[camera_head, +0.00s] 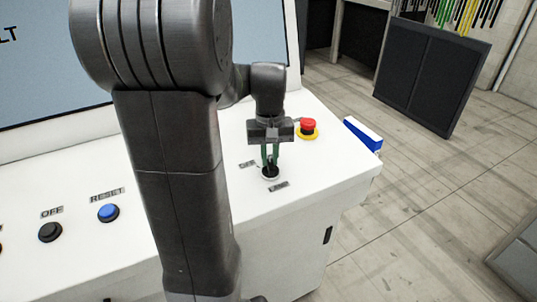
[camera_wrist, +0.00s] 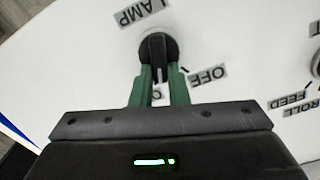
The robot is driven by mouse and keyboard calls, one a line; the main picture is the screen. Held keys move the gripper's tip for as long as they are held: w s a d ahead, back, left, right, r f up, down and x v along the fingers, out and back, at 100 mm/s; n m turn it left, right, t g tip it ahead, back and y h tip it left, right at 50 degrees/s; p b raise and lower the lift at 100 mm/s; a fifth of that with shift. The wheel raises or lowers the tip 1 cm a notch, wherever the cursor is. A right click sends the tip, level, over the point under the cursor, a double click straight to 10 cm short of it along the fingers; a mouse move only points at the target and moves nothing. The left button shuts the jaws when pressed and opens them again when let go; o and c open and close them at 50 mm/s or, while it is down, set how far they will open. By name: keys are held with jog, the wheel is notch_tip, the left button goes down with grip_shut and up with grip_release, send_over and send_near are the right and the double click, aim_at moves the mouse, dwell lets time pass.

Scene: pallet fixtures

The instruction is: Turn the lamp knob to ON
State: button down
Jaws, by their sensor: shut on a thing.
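The lamp knob (camera_wrist: 157,46) is a black rotary knob on the white panel, under a label reading LAMP (camera_wrist: 140,10). Its raised handle lies between my two green fingers, roughly in line with them. A light mark shows at its near end, towards a partly hidden label starting with O. The OFF label (camera_wrist: 208,75) is to the right of the knob. My gripper (camera_wrist: 159,74) is shut on the knob's handle. In the head view my gripper (camera_head: 270,162) points down over the knob (camera_head: 270,173), whose top it partly hides.
A red emergency button (camera_head: 309,127) on a yellow base stands close behind and right of my gripper. A blue RESET button (camera_head: 108,212) and a black OFF button (camera_head: 50,232) are at the left. The screen (camera_head: 40,60) rises behind the panel (camera_head: 330,170).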

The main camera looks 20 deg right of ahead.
aim_at(271, 160)
jog(key=shift+d+m, duration=0.15)
jog(key=shift+m, duration=0.85)
jog(key=c, duration=1.4)
grip_release()
notch_tip(271, 160, up, 14)
jog(key=shift+b, duration=0.3)
jog(key=shift+f, duration=0.15)
notch_tip(271, 160, down, 14)
jog(key=shift+r+p, duration=0.1)
jog(key=shift+p, duration=0.3)
